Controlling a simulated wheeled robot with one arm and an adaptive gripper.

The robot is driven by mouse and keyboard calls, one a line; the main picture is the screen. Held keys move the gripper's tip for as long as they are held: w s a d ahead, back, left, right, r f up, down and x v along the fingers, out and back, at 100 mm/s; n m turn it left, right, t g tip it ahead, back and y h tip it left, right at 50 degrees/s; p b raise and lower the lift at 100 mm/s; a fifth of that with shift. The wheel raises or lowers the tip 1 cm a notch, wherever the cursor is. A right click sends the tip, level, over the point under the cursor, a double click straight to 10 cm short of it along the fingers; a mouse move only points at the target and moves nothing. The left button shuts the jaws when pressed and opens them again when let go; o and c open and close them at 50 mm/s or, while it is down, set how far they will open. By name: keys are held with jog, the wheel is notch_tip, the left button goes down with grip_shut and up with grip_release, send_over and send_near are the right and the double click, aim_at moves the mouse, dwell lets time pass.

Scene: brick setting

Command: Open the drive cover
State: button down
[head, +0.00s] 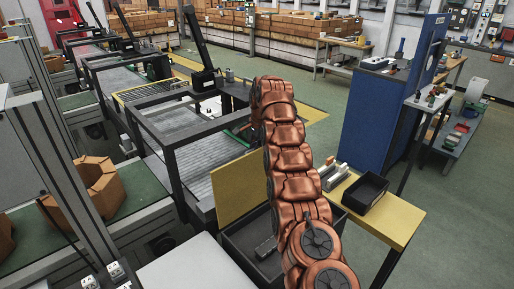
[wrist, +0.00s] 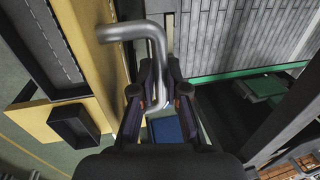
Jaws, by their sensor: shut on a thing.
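A bent metal bar, like a handle, (wrist: 130,32) runs beside a yellow panel in the wrist view. My gripper (wrist: 159,78) is shut on this bar, with one finger on each side of its lower stretch. The yellow panel (wrist: 88,45), which looks like the drive cover, also shows in the head view (head: 232,188). There it stands on edge, left of my arm, beside a dark box-like housing (head: 238,247). My arm hides the gripper and the bar in the head view.
A yellow-topped table (head: 398,222) with a black tray (head: 376,182) stands right of my arm. A blue cabinet (head: 375,115) is behind it. A black-framed conveyor (head: 205,160) lies to the left.

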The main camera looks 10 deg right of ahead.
jog(key=shift+d+r, duration=0.1)
jog(key=shift+r, duration=0.05)
jog(key=c, duration=1.2)
grip_release()
